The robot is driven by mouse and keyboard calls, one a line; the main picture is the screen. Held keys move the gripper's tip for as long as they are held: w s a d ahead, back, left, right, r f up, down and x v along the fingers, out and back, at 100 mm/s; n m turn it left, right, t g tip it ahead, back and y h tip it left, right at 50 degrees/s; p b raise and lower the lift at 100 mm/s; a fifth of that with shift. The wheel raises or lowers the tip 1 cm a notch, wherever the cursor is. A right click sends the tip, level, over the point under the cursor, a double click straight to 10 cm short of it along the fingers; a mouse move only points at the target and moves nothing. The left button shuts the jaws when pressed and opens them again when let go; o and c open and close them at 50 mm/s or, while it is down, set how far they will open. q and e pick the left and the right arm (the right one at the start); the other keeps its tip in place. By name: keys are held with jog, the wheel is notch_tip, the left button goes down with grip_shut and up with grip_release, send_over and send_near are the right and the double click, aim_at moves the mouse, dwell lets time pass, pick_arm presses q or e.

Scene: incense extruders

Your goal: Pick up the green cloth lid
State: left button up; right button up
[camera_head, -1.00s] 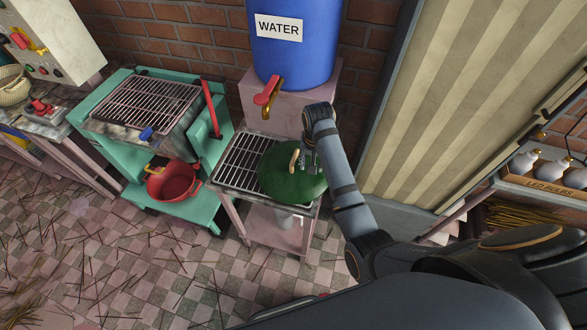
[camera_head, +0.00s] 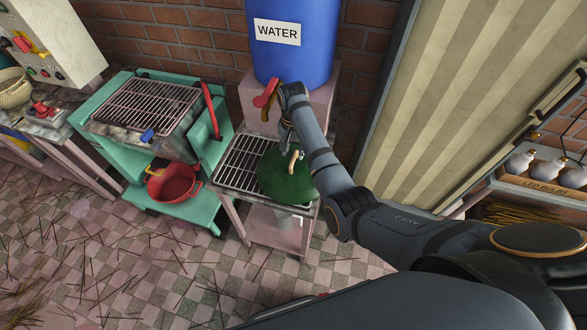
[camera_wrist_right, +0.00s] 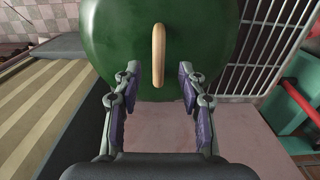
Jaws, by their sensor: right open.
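The green lid (camera_head: 286,180) rests on the right part of the metal grate (camera_head: 240,163) below the blue water barrel. It has a tan handle (camera_head: 294,158) on top. My right gripper (camera_head: 287,138) is just behind the lid, beside the handle, under the barrel's tap. In the right wrist view the open fingers (camera_wrist_right: 158,85) point at the lid (camera_wrist_right: 115,50), and the handle (camera_wrist_right: 158,55) stands upright between and just beyond the fingertips. Nothing is held. My left gripper is not in view.
The blue water barrel (camera_head: 292,50) with a red-handled tap (camera_head: 266,95) is close to my right wrist. A turquoise stand (camera_head: 150,185) with a grill (camera_head: 145,105) and a red pot (camera_head: 172,183) is to the left. A striped shutter (camera_head: 430,100) is to the right.

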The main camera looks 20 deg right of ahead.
aim_at(294, 157)
notch_tip(294, 157, down, 5)
jog(key=shift+d+f+p, duration=0.1)
jog(key=shift+d+p, duration=0.05)
jog(key=shift+p, duration=0.35)
grip_shut()
